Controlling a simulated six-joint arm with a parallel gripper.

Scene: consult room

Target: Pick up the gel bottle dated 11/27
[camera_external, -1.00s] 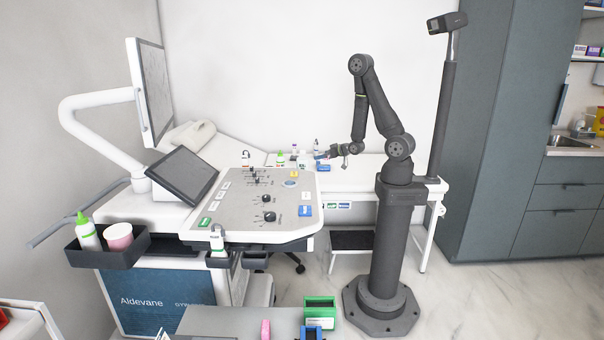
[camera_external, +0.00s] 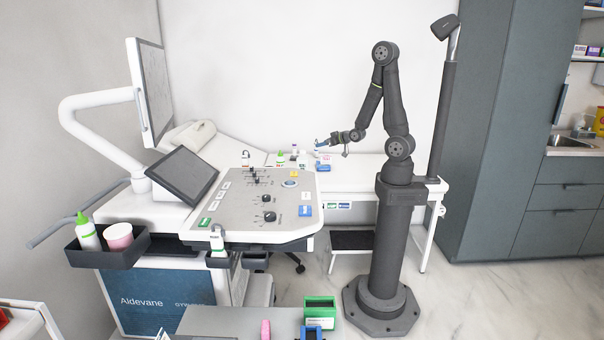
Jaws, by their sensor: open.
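Several small bottles stand on the white couch beyond the console: one with an orange cap (camera_external: 245,158), one with a green cap (camera_external: 281,158), one with a purple cap (camera_external: 294,152) and a white one (camera_external: 302,159). A larger white bottle with a green cap (camera_external: 87,232) stands in the dark tray at left. No date is readable, so I cannot tell which bottle bears 11/27. My gripper (camera_external: 320,147) is open, above the couch just right of the bottle row. It partly hides what stands behind it.
A blue-and-white box (camera_external: 323,167) sits on the couch below my gripper. The console panel (camera_external: 230,222) with knobs lies in front, with a tilted screen (camera_external: 182,177) at its left. The couch's right part (camera_external: 370,170) is clear.

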